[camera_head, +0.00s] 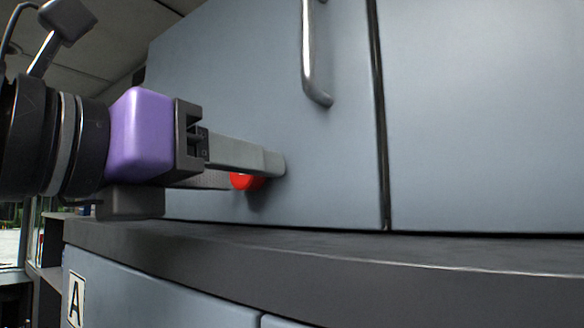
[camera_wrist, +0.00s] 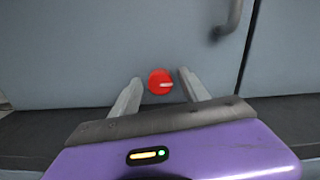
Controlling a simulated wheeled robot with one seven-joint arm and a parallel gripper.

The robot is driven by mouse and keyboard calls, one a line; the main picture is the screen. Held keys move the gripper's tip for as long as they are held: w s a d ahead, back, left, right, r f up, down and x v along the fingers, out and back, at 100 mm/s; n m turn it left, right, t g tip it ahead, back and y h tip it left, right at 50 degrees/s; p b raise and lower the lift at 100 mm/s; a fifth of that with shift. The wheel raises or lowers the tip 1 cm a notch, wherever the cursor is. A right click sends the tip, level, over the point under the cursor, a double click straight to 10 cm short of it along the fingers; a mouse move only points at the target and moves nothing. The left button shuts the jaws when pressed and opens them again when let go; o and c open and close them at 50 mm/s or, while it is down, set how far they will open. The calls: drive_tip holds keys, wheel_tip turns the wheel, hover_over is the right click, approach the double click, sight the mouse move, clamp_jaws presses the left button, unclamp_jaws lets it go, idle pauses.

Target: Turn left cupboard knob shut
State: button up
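The red knob (camera_wrist: 159,82) sits low on the grey-blue left cupboard door (camera_wrist: 80,50). In the wrist view a pale pointer mark on it lies about horizontal. My gripper (camera_wrist: 158,90) is open, with one finger on each side of the knob and a gap showing on both sides. In the head view my gripper (camera_head: 255,170) reaches in from the left, and its near finger hides much of the knob (camera_head: 246,181). I cannot tell whether the fingertips touch the door.
A metal handle (camera_head: 310,60) stands out from the left door, above and right of the knob. A dark seam parts it from the right door (camera_head: 480,110). A dark counter ledge (camera_head: 330,265) runs close below my gripper. A panel marked "A" (camera_head: 76,298) is beneath.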

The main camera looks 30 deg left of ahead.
clamp_jaws()
drive_tip(key=shift+n, duration=0.3)
drive_tip(key=n+b, duration=0.1)
drive_tip(key=n, duration=0.2)
drive_tip(key=shift+f+b, duration=0.1)
drive_tip(key=shift+b, duration=0.25)
drive_tip(key=n+b, duration=0.2)
drive_tip(key=n, duration=0.3)
drive_tip(key=shift+a+n, duration=0.1)
drive_tip(key=shift+n, duration=0.2)
drive_tip(key=n+b, duration=0.1)
drive_tip(key=n, duration=0.3)
drive_tip(key=shift+b, duration=0.4)
drive_tip(key=n+b, duration=0.1)
drive_tip(key=n, duration=0.3)
drive_tip(key=shift+n+b, duration=0.3)
drive_tip(key=shift+n, duration=0.2)
